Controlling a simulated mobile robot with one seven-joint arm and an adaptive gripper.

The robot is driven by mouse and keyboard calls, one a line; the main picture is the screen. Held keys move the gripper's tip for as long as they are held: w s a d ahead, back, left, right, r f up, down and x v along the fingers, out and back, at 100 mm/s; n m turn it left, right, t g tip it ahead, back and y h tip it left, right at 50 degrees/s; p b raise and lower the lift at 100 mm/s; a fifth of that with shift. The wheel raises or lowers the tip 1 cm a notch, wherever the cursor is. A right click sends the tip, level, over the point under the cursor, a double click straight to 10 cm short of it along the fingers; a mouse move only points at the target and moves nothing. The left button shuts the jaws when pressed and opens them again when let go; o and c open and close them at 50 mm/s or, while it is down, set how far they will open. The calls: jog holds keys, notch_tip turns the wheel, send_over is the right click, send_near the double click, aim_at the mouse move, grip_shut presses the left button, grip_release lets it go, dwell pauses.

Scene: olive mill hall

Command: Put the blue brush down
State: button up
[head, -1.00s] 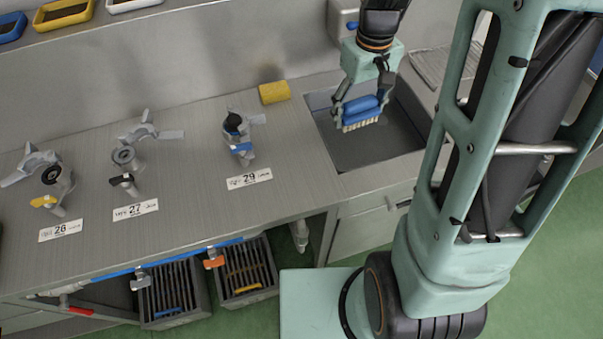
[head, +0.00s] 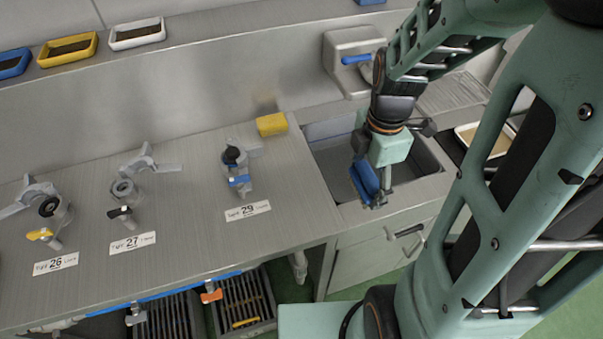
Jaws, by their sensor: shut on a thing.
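The blue brush (head: 364,181) is held in my gripper (head: 372,192), which is shut on it. The gripper points down over the front part of the sunken sink (head: 332,171) on the right of the bench. The brush's blue back faces left; its bristles are hidden from this view. I cannot tell how high the brush is above the sink floor or rim.
A yellow sponge (head: 272,124) lies left of the sink. A grey wall fixture (head: 350,62) is behind the sink. Clear bench lies between the label 29 and the sink.

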jog(key=w+a+f+b, duration=0.3)
jog(key=a+f, duration=0.1)
jog(key=a, duration=0.4)
jog(key=b, duration=0.3)
send_over(303, 206)
jog(key=f, duration=0.5)
jog(key=shift+s+d, duration=0.15)
jog(key=shift+d, duration=0.2)
jog(key=shift+a+f+b, duration=0.2)
jog(key=shift+f+b, duration=0.45)
jog(key=shift+f, duration=0.35)
jog(key=shift+a+f+b, duration=0.2)
jog(key=shift+f+b, duration=0.45)
jog(key=shift+f, duration=0.35)
jog(key=shift+f, duration=0.15)
jog(key=o, duration=1.2)
notch_tip(303, 206, up, 12)
jog(key=shift+r+p, duration=0.2)
jog(key=shift+p, duration=0.2)
